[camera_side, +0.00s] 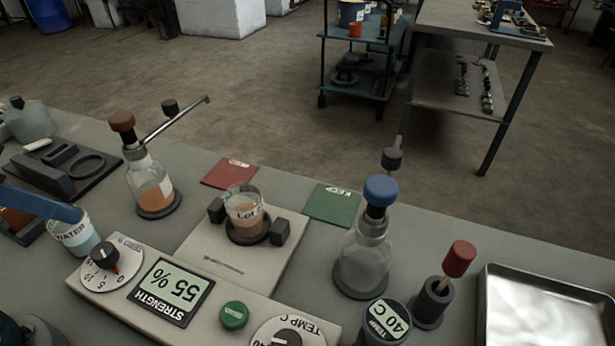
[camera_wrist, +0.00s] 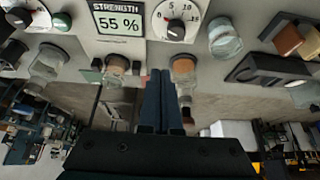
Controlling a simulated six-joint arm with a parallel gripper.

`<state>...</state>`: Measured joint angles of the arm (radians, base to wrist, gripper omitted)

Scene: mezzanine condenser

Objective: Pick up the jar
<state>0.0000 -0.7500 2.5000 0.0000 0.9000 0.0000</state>
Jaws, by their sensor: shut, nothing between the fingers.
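The jar (camera_side: 243,212) is a clear glass with orange-brown liquid and a "Lot" label. It stands upright on a dark ring between two black blocks on a pale plate. It also shows in the wrist view (camera_wrist: 117,66), left of my fingers. My gripper (camera_wrist: 161,76) is shut and empty in the wrist view, with its dark blue fingers apart from the jar. A blue bar (camera_side: 38,203) enters the side view at the left, over a water beaker (camera_side: 76,236); I cannot tell for certain whether it is my gripper.
A brown-stoppered flask (camera_side: 150,188) stands left of the jar, a blue-stoppered flask (camera_side: 364,255) right. A control panel (camera_side: 140,301) reading 55 % lies in front. Red (camera_side: 229,173) and green (camera_side: 334,204) cards lie behind. A metal tray (camera_side: 550,310) is at the right.

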